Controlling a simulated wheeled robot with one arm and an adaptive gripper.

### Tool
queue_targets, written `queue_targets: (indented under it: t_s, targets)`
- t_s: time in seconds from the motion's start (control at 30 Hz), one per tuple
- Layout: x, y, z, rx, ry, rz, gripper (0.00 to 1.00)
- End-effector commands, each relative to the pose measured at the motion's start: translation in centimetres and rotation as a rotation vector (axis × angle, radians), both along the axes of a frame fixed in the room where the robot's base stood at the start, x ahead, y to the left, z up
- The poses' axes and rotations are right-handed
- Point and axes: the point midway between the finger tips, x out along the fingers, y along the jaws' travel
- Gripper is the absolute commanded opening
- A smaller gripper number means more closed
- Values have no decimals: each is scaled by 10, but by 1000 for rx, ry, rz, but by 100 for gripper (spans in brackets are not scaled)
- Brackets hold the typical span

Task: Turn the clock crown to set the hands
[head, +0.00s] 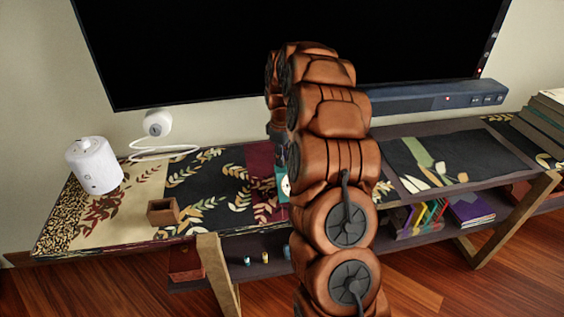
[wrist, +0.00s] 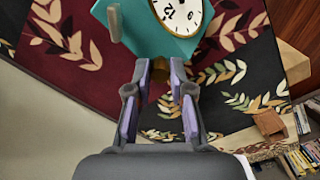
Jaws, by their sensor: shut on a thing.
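The teal clock (wrist: 185,42) is at the top of the wrist view, with its white dial (wrist: 181,14) and gold rim cut off by the picture's edge. A small grey-beige peg (wrist: 114,24) stands at its left side. My gripper (wrist: 160,68) reaches the near side of the clock. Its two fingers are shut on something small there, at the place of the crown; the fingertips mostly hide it. In the head view, only a sliver of the clock (head: 283,187) shows behind my arm, which hides the rest.
The clock stands on a leaf-patterned shelf top (head: 205,180). A white cylinder (head: 93,165), a small brown box (head: 163,212) and a white round device (head: 157,124) are at the left. A soundbar (head: 430,97) and a large screen (head: 230,45) are behind. Books (head: 425,215) lie below right.

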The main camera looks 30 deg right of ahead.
Motion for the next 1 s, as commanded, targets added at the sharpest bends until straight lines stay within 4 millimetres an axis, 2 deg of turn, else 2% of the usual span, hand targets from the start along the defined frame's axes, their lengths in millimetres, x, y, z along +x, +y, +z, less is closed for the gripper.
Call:
queue_targets:
  t_s: [1.0]
  targets:
    - [0, -1, -1, 0, -2, -964, 0]
